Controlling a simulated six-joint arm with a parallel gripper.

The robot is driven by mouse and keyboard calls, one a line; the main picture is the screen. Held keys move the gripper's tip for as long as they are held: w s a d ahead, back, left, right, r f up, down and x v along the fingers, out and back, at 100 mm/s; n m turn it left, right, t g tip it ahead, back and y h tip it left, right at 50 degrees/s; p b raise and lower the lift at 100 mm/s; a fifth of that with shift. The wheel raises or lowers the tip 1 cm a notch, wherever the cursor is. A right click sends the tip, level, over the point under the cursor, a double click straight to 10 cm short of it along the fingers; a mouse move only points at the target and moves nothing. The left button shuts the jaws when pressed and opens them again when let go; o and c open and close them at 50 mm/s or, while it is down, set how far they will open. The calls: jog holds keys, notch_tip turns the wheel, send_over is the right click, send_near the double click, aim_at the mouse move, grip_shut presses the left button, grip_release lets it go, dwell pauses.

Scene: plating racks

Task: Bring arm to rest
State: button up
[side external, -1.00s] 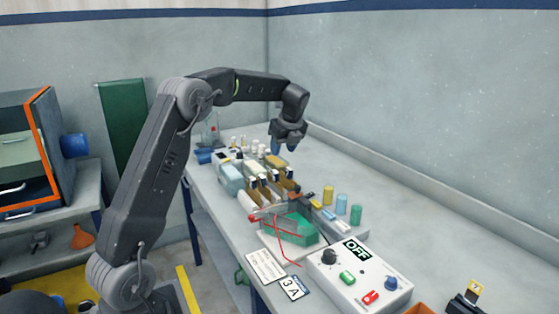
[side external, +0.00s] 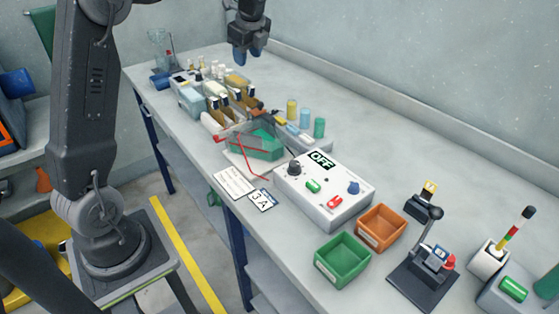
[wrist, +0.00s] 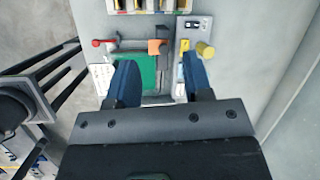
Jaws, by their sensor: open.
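My gripper (side external: 247,58) hangs in the air above the bench, pointing down, near the top of the side external view. Its two blue fingers stand apart with nothing between them, as the wrist view (wrist: 160,72) shows. It is clear of everything on the bench. Below it in the wrist view lies a green bath tray (wrist: 136,72) with an orange block (wrist: 154,47) at its far side. The upper part of my arm is cut off by the frame's top edge in the side external view.
A power box (side external: 325,188) reading OFF stands mid-bench. A green bin (side external: 343,260) and an orange bin (side external: 381,228) stand to its right. Racks, bottles and coloured cylinders (side external: 319,127) crowd the bench behind.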

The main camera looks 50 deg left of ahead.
jog(key=s+d+r+n+t+h, duration=0.2)
jog(key=s+d+n+t+h, duration=0.15)
jog(key=s+d+n, duration=1.15)
jog(key=s+d+f+t, duration=0.1)
jog(key=s+d+f, duration=0.3)
jog(key=s+d, duration=0.5)
jog(key=shift+s+n, duration=0.3)
jog(key=shift+s, duration=0.1)
jog(key=shift+d+f+h, duration=0.1)
jog(key=shift+h, duration=0.15)
